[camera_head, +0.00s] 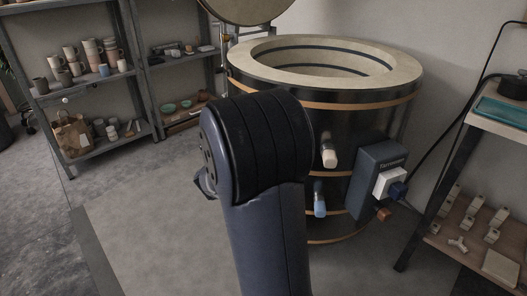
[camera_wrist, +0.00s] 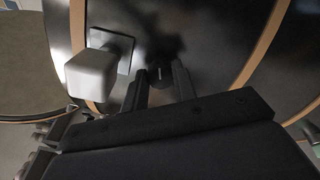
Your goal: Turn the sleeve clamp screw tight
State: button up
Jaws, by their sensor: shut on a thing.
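My gripper (camera_wrist: 159,76) shows in the wrist view with its two dark fingers a little apart, against the dark banded wall of the kiln. Between the fingertips is a small dark piece with a pale mark, probably the sleeve clamp screw (camera_wrist: 160,73); shadow hides its shape and its turn. My gripper is shut on it. In the head view my own arm hides the gripper and the screw. The kiln (camera_head: 335,110) stands open behind my arm, its round lid (camera_head: 250,8) raised at the top edge.
A pale block on a plate (camera_wrist: 92,75) sticks out of the wall left of my fingers. In the head view, two plugs (camera_head: 328,156) and a control box (camera_head: 380,170) project from the kiln. A shelf (camera_head: 75,90) stands left, a rack (camera_head: 480,220) right. Floor at left is clear.

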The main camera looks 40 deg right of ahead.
jog(key=shift+f+m+b, duration=0.1)
jog(key=shift+m+b, duration=0.9)
jog(key=shift+m, duration=1.9)
jog(key=o, duration=1)
jog(key=p+v, duration=0.2)
jog(key=v, duration=0.9)
jog(key=shift+d+p, duration=0.1)
jog(key=shift+p, duration=0.3)
